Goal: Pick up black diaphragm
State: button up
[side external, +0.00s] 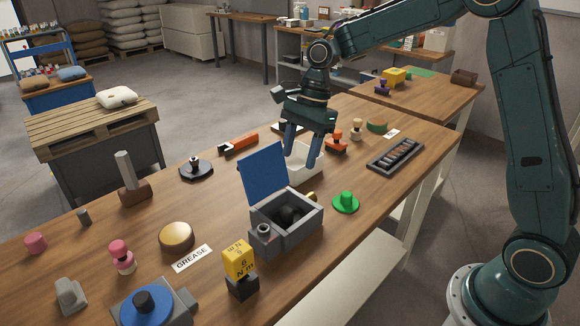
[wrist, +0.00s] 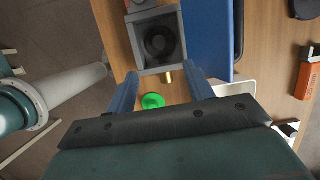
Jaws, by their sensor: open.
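A black round ringed piece, which looks like the black diaphragm (wrist: 160,43), lies inside a small grey box (wrist: 137,53). In the side view the dark piece (side external: 289,214) is partly hidden by the walls of the grey box (side external: 285,238). The box's blue lid (side external: 263,173) stands raised. My gripper (side external: 300,160) is open and empty, pointing down above the table behind the box. In the wrist view my gripper (wrist: 162,73) has its blue fingers spread, with the box beyond the fingertips.
A green knobbed disc (side external: 346,203) lies right of the box. A white open bin (side external: 306,164) stands behind it, beneath my gripper. A black tray of small parts (side external: 395,154) is at the right. A yellow block (side external: 238,259) stands in front. A black disc (side external: 196,169) lies further left.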

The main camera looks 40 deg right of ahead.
jog(key=shift+w+f, duration=0.15)
jog(key=shift+f, duration=0.05)
jog(key=shift+f, duration=0.15)
send_over(287, 210)
jog(key=d, duration=0.2)
jog(key=shift+w+a+f, duration=0.1)
jog(key=shift+f, duration=1.9)
jog(key=shift+w+a+f, duration=0.1)
jog(key=shift+f, duration=1.85)
jog(key=shift+s+x, duration=0.2)
jog(key=shift+x, duration=2.35)
jog(key=shift+d, duration=0.15)
jog(key=c, duration=1.1)
